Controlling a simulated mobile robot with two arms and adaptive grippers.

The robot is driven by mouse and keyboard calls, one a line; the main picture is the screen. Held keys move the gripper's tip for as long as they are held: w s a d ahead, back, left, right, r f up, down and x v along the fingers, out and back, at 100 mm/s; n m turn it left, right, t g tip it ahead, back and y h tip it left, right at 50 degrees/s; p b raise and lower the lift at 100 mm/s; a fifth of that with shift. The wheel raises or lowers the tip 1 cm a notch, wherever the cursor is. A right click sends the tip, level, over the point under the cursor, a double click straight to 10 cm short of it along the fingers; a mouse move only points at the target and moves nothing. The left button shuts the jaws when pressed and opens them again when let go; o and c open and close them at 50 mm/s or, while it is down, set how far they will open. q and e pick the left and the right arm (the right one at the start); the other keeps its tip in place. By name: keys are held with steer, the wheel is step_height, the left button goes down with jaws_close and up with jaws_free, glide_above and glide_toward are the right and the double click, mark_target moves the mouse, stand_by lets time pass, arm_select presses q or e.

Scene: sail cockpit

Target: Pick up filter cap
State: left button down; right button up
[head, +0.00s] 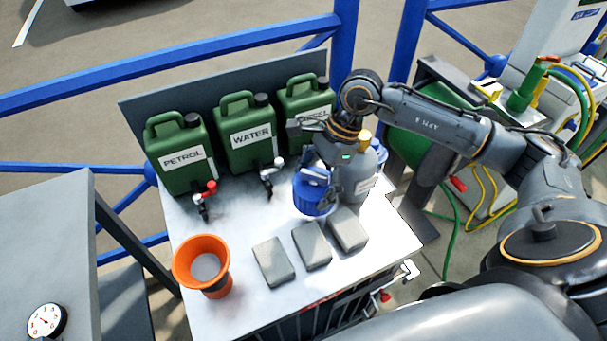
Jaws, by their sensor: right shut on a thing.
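My right gripper (334,148) reaches in from the right and points down over the table. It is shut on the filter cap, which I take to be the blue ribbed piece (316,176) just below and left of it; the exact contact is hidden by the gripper. The blue body (314,200) below shows beside a grey canister (360,184) with a label. I cannot tell whether the cap is apart from the body. My left gripper is not in view.
Green jerrycans for petrol (178,178), water (245,158) and a third (305,96) stand at the back, with taps in front. An orange funnel (204,262) stands front left. Several grey blocks (311,245) lie at the table's front. The white table (240,222) is clear at centre left.

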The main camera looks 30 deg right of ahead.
steer(key=s+r+b, duration=0.2)
steer(key=s+r, duration=0.1)
steer(key=s, duration=1)
steer(key=shift+s+a, duration=0.15)
steer(key=shift+a, duration=0.25)
